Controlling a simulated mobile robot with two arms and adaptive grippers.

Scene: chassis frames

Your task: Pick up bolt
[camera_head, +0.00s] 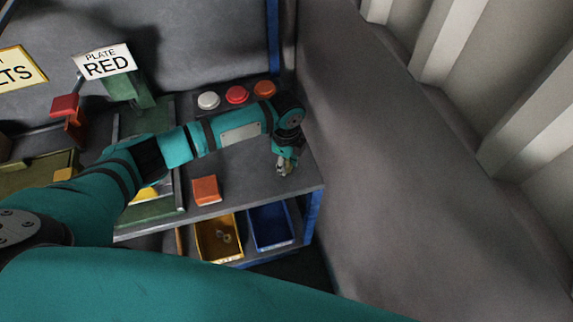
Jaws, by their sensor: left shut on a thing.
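My left arm reaches in from the left across the grey workbench (245,180). My left gripper (285,166) points down above the bench's right end, near its front corner. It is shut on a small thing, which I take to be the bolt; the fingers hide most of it. The picture is too small to show the bolt's shape or how it sits in the fingers. My right gripper is not in view.
A yellow bin (204,243) with a few small parts and a blue bin (257,236) sit below the bench's front edge. A red-orange block (205,190) lies on the bench. White (208,100), red (237,94) and orange (265,89) buttons stand behind. A wall closes the right side.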

